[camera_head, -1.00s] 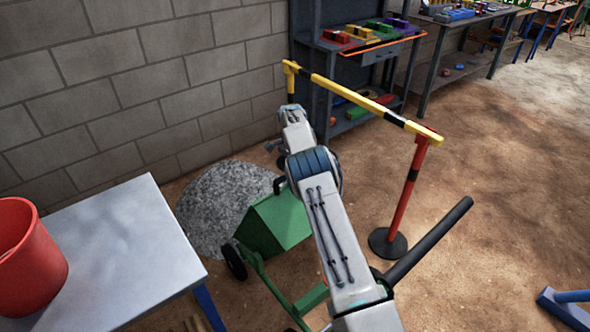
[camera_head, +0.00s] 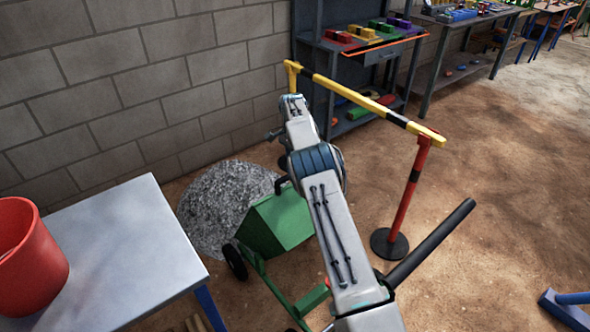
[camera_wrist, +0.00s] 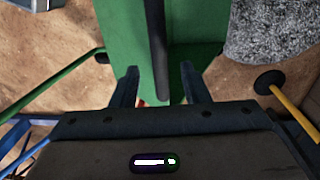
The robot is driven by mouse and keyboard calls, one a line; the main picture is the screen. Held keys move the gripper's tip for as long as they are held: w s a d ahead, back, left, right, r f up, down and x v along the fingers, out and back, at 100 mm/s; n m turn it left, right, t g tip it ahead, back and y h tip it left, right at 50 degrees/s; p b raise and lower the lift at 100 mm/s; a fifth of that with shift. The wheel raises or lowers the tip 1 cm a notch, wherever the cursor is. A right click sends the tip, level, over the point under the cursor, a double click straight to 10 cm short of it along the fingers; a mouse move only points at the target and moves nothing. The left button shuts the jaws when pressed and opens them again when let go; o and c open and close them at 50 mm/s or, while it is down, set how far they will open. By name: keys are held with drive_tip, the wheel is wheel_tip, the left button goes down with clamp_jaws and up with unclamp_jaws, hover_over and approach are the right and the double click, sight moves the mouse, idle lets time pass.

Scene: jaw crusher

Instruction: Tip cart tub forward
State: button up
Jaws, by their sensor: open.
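The green cart tub (camera_head: 278,222) stands on its wheeled frame in front of the gravel heap, seemingly level; my arm hides its right side. A dark handle (camera_head: 281,184) shows at its far upper edge. In the wrist view, the green tub (camera_wrist: 205,55) fills the upper middle, with a dark bar (camera_wrist: 158,40) running down over it. My gripper (camera_wrist: 159,73) is open and empty, its two fingers on either side of the bar's line in the picture. I cannot tell how far the bar is from the fingers. In the head view my arm hides the fingertips.
A grey gravel heap (camera_head: 222,205) lies against the block wall. A yellow-black barrier bar (camera_head: 355,92) on a red post (camera_head: 411,190) stands right of my arm. A table (camera_head: 120,255) with a red bucket (camera_head: 30,260) is at left. Open dirt floor lies at right.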

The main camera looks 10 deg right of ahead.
wheel_tip(320, 180, up, 9)
drive_tip(key=p, duration=0.2)
drive_tip(key=shift+w+a+r+p, duration=0.15)
drive_tip(key=shift+w+p, duration=0.05)
drive_tip(key=shift+p, duration=0.1)
drive_tip(key=shift+r, duration=0.1)
drive_tip(key=s+d+r+n+t+p, duration=0.1)
drive_tip(key=s+d+r, duration=0.15)
drive_tip(key=r, duration=0.45)
drive_tip(key=s+d+r+n, duration=0.1)
drive_tip(key=s+r, duration=0.3)
drive_tip(key=r, duration=0.3)
drive_tip(key=s+r+n+p, duration=0.1)
drive_tip(key=s+r+n, duration=0.2)
drive_tip(key=s+r, duration=0.65)
drive_tip(key=s+f+n+t+p, duration=0.1)
drive_tip(key=s+f+n, duration=0.2)
drive_tip(key=s, duration=1.3)
drive_tip(key=s+a+f+n+t+p, duration=0.1)
drive_tip(key=s+f+n, duration=0.2)
drive_tip(key=s, duration=1.3)
drive_tip(key=shift+n, duration=0.5)
